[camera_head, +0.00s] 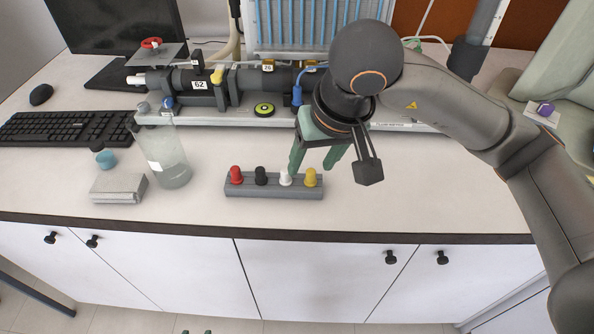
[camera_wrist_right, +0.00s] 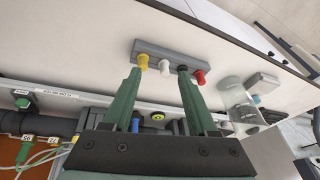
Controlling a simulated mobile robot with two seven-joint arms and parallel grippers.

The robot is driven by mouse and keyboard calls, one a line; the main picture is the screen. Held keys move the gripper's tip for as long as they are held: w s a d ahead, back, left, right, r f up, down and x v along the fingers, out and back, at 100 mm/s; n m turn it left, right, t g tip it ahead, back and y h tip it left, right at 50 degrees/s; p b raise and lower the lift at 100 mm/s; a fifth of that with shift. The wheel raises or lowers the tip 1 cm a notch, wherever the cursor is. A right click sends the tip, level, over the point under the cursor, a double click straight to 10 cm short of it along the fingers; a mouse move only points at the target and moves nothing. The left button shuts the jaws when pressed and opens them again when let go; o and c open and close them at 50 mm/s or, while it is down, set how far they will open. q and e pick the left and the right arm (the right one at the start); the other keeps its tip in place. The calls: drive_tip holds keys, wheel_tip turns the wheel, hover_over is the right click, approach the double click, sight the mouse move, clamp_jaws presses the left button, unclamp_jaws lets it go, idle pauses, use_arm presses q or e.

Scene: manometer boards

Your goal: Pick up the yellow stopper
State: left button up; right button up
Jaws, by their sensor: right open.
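The yellow stopper (camera_head: 310,177) stands upright at the right end of a grey rack (camera_head: 262,192) near the counter's front. In the right wrist view the yellow stopper (camera_wrist_right: 143,61) is at the left end of the rack (camera_wrist_right: 160,50), close to one fingertip. My right gripper (camera_head: 311,168) is open and empty, its green fingers pointing down just behind the white (camera_head: 285,178) and yellow stoppers; it also shows in the wrist view (camera_wrist_right: 160,73). I cannot tell whether a finger touches a stopper.
Black (camera_head: 261,176) and red (camera_head: 236,175) stoppers share the rack. A glass beaker (camera_head: 170,160) and a grey-white box (camera_head: 118,188) stand to its left. A pump apparatus (camera_head: 200,88) runs behind. The counter right of the rack is clear.

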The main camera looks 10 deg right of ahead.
sight(312, 173)
drive_tip(key=shift+t+h, duration=0.4)
drive_tip(key=shift+h, duration=0.1)
drive_tip(key=w+f, duration=0.1)
drive_tip(key=w+d+f, duration=0.1)
drive_tip(key=f, duration=0.1)
drive_tip(key=w+f, duration=0.2)
drive_tip(key=shift+d+f+p, duration=0.25)
drive_tip(key=shift+d+p, duration=0.05)
drive_tip(key=shift+d, duration=0.1)
drive_tip(key=shift+w+p+x, duration=0.2)
drive_tip(key=shift+p+x, duration=0.25)
drive_tip(key=shift+x, duration=2.2)
drive_tip(key=shift+d+r, duration=0.15)
clamp_jaws()
